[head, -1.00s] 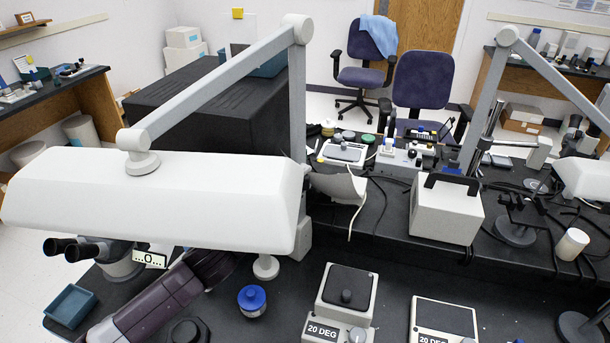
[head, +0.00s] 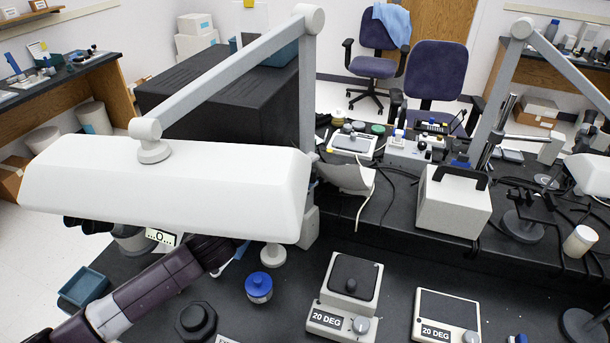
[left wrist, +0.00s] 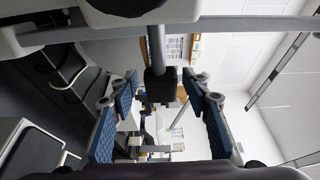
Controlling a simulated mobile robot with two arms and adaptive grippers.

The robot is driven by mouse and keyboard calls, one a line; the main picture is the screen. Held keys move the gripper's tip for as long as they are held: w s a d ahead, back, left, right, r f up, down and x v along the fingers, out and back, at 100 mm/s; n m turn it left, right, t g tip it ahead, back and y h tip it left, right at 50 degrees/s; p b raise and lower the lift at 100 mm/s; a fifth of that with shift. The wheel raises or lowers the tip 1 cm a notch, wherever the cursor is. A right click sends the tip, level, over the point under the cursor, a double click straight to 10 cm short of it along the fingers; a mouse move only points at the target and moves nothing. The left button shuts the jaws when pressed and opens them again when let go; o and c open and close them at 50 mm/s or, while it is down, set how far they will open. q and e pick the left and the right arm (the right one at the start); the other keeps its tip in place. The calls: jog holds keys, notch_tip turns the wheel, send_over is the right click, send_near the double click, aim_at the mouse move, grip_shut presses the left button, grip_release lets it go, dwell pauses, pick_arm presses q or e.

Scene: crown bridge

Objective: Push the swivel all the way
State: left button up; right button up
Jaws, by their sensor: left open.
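A white lamp hood (head: 165,190) hangs from a grey jointed arm (head: 225,75). The arm's round joint (head: 307,17) tops an upright post. I cannot tell for sure which part is the swivel. My left arm comes in from the lower left, and my left gripper (head: 234,258) is mostly hidden under the hood's lower edge. In the left wrist view my left gripper (left wrist: 163,104) is open, its blue-padded fingers well apart. A grey bar with a dark block (left wrist: 160,86) shows between the fingers; contact cannot be told. My right gripper is not in view.
A blue-capped jar (head: 258,288), a black knob-like object (head: 196,321) and two boxes marked 20 DEG (head: 340,292) (head: 446,318) stand on the black bench. A teal tray (head: 86,288) lies at left. A white box (head: 453,202) stands on the raised shelf.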

pick_arm(q)
jog(key=v, duration=1.2)
dwell(0.3)
